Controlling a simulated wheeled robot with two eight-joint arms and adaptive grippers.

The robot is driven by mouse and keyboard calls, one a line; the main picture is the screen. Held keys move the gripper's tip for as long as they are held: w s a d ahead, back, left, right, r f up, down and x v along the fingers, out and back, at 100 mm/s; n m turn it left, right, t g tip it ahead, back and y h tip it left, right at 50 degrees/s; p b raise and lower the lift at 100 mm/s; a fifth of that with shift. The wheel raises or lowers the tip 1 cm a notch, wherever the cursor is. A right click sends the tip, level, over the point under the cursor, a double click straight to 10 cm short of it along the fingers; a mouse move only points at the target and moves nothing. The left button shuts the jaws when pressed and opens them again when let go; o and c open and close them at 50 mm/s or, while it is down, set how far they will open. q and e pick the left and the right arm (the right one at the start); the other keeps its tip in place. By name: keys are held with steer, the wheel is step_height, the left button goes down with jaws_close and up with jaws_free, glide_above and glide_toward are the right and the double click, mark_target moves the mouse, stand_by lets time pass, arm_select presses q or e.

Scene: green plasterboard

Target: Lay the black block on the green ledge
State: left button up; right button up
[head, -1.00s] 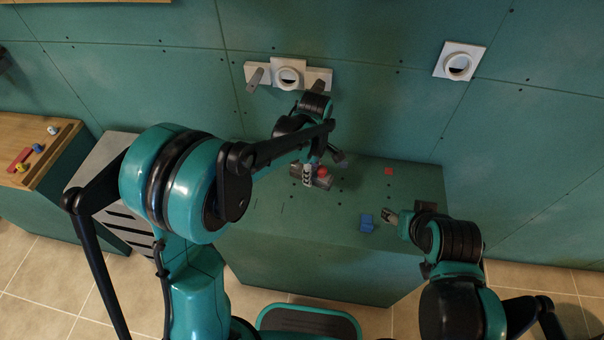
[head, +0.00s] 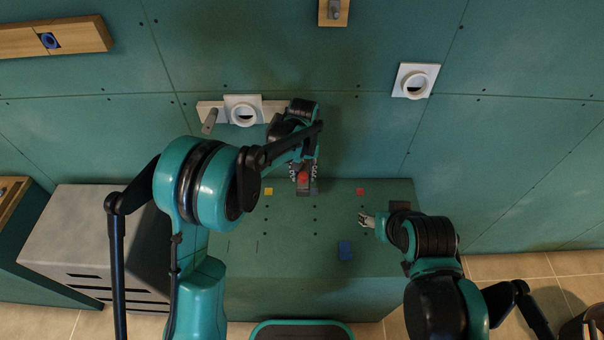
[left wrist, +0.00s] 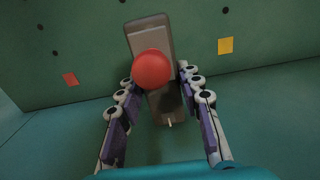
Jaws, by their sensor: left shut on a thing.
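The black block (head: 307,190) looks dark grey and has a round red knob (head: 302,177) on it. My left gripper (head: 303,171) is shut on it, near the wall at the back of the green ledge (head: 290,240). In the left wrist view the block (left wrist: 148,30) is between the two fingers (left wrist: 157,88), with the red knob (left wrist: 152,70) in front. Whether the block touches the ledge I cannot tell. My right gripper (head: 367,219) is over the ledge's right part; its fingers are too small to judge.
A dark brown block (head: 399,206) is partly hidden by my right arm. White ring fittings (head: 243,112) (head: 415,83) are on the wall. The ledge's middle is clear.

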mark_target(303, 167)
arm_select(q)
steer(key=shift+w+f, duration=0.1)
steer(key=shift+f, duration=0.05)
step_height(303, 167, down, 8)
steer(key=b, duration=0.6)
steer(key=shift+r, duration=0.2)
steer(key=shift+f+b, duration=0.45)
steer(key=shift+f, duration=0.15)
stand_by(0.5)
steer(key=o, duration=1.4)
steer(key=shift+r, duration=0.1)
step_height(303, 167, up, 12)
